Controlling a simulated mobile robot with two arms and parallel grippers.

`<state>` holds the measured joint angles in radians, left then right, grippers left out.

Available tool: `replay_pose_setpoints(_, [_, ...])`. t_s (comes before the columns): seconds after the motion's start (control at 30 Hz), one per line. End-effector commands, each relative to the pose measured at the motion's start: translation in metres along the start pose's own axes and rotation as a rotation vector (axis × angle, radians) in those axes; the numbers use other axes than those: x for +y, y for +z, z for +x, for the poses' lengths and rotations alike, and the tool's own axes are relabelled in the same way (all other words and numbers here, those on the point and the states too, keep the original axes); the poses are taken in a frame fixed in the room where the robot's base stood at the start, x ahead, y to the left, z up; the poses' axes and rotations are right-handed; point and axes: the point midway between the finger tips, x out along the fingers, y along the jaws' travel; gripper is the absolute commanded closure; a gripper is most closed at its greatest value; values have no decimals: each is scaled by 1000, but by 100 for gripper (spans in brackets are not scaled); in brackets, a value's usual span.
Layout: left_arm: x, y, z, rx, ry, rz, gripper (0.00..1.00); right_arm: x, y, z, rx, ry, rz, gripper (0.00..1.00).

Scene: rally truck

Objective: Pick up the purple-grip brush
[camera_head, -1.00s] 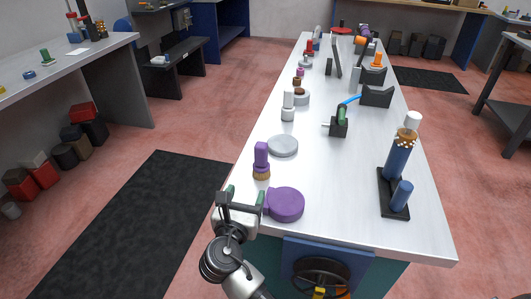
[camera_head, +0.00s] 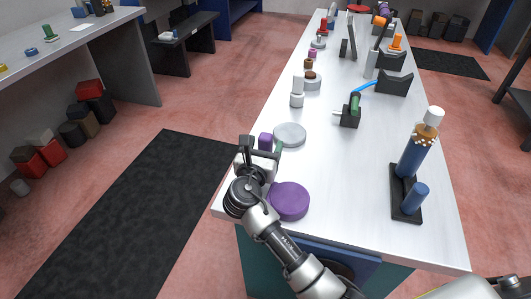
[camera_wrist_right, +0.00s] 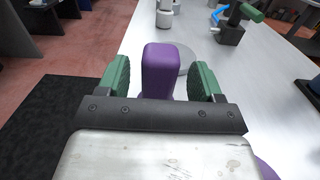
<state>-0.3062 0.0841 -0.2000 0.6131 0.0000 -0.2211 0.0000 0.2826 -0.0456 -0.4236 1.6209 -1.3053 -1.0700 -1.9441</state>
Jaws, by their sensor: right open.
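The purple-grip brush (camera_head: 265,141) stands upright near the left edge of the long white workbench (camera_head: 340,185). In the head view only the top of its purple grip shows; my right gripper (camera_head: 262,148) hides the rest. In the right wrist view the purple grip (camera_wrist_right: 160,72) shows between the two green finger pads of my right gripper (camera_wrist_right: 160,80). The gripper is open, with a gap visible on each side of the grip. The brush's lower part is hidden behind the gripper's dark bar. My left gripper is not in view.
A purple disc (camera_head: 290,201) lies just right of my right forearm. A grey round disc (camera_head: 290,134) lies just beyond the brush. The bench's middle is clear.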

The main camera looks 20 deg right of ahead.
Motion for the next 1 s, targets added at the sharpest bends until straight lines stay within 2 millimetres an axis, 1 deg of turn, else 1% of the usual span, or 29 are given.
replay_pose_setpoints(0.03, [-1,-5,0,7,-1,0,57,1,0,9,-2,-1,-1,34])
replay_pose_setpoints(0.1, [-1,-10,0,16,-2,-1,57,1,0,19,-3,-1,-2,34])
replay_pose_setpoints(0.2, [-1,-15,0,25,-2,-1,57,1,-1,28,-1,-1,-2,34])
replay_pose_setpoints(0.47, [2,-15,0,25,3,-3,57,1,-1,30,0,0,-1,34])
replay_pose_setpoints(0.57, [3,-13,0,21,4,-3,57,1,-1,30,0,0,-1,48])
replay_pose_setpoints(0.8, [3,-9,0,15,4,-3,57,1,-1,30,0,0,-1,85])
replay_pose_setpoints(0.83, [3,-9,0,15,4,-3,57,1,-1,30,0,0,-1,88])
replay_pose_setpoints(1.0, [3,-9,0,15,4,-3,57,1,0,30,-1,0,0,88])
